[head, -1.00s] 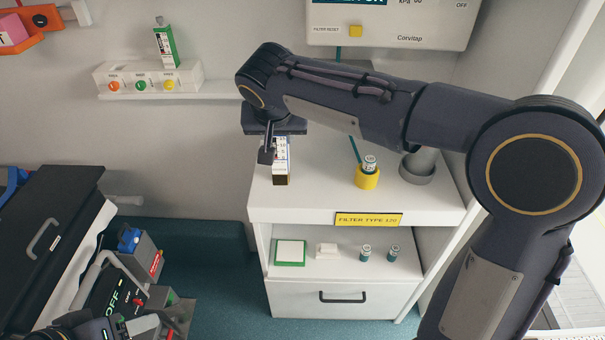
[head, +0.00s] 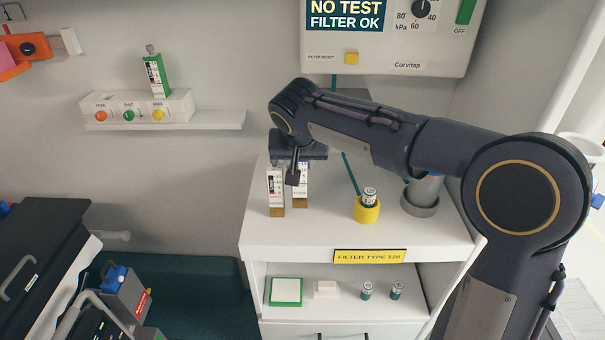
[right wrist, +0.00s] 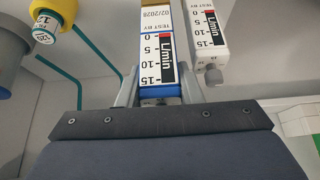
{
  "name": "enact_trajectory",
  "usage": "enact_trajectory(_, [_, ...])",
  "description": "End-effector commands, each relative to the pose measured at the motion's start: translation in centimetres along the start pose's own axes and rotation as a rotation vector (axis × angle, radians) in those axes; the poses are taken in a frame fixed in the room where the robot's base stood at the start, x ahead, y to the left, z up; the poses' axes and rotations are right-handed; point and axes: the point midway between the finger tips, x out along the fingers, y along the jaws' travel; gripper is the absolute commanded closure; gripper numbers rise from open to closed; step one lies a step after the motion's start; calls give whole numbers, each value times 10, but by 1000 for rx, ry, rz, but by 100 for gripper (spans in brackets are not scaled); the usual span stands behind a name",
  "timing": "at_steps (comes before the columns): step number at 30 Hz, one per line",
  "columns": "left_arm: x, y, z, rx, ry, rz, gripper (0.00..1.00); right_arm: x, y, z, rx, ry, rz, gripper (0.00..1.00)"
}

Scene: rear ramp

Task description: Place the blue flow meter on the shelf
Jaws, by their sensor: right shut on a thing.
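The blue flow meter (right wrist: 158,50) is a slim white block with a printed scale and blue trim. My right gripper (right wrist: 160,98) is shut on its end. In the head view, my right gripper (head: 295,178) partly hides this meter (head: 301,190), over the white cabinet top (head: 325,232); I cannot tell whether its base touches the top. A second, white flow meter (head: 276,188) stands just left of it and shows in the right wrist view (right wrist: 208,30) with a grey knob. A wall shelf (head: 217,120) at left carries a green flow meter (head: 156,76). My left gripper is not in view.
A yellow cup (head: 367,210) and a grey cup (head: 420,199) stand right of the meters. Under the cabinet top, a compartment holds a green-framed pad (head: 286,291) and small canisters. A block with coloured knobs (head: 137,105) sits on the wall shelf. A wall monitor (head: 385,35) hangs above.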

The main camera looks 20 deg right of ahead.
Motion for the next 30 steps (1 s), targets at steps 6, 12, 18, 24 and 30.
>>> enact_trajectory(6, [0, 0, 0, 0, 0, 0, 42, 21, 8, -1, 1, -1, 1, 100])
enact_trajectory(12, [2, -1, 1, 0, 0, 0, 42, 42, 7, 13, -1, 1, -1, 100])
enact_trajectory(18, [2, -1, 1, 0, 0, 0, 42, 42, 6, 13, 0, 3, -2, 100])
enact_trajectory(24, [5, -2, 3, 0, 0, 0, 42, 46, 6, 15, 0, 1, -1, 66])
enact_trajectory(30, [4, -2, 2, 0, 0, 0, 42, 45, 6, 15, 0, 1, 0, 58])
